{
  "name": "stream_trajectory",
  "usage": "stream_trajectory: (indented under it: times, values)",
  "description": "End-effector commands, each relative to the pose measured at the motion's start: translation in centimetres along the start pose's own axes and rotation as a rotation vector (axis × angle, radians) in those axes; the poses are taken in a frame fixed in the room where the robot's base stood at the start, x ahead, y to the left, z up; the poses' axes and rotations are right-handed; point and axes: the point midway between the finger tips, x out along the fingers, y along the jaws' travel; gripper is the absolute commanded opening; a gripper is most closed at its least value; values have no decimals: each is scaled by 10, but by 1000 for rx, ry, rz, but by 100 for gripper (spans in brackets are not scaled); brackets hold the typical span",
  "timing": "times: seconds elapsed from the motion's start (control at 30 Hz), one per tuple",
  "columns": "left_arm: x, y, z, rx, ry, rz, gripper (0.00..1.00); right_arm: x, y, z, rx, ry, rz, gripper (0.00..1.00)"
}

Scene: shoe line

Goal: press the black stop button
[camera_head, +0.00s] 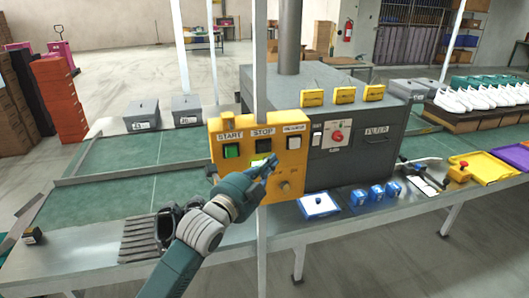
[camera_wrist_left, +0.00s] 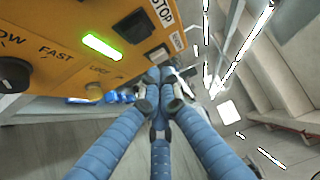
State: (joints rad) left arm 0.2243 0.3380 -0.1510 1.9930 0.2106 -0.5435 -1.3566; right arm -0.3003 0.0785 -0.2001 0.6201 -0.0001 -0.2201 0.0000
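My left gripper (camera_head: 268,164) is in front of the panel, just below the stop button in the picture. In the left wrist view its blue fingers (camera_wrist_left: 157,78) come together at the tips, with nothing seen between them. I cannot tell whether they touch the panel. My right gripper is out of view.
A lit green indicator (camera_wrist_left: 102,46) and a dark knob (camera_wrist_left: 12,75) are on the panel. A grey machine (camera_head: 375,160) with a red knob (camera_head: 337,136) stands to its right. A thin post runs by the panel. Blue items (camera_head: 376,194) lie on the bench at right.

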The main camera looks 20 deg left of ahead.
Motion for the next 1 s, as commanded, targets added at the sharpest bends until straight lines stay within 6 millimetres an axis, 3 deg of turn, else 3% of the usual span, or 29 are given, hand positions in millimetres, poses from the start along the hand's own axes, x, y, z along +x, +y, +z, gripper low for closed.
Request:
stream_trajectory:
  times: [0.33,1.0]
  values:
    - [24,0,25,0,0,0,0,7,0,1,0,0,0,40]
    - [27,-1,28,-1,0,-1,0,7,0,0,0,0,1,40]
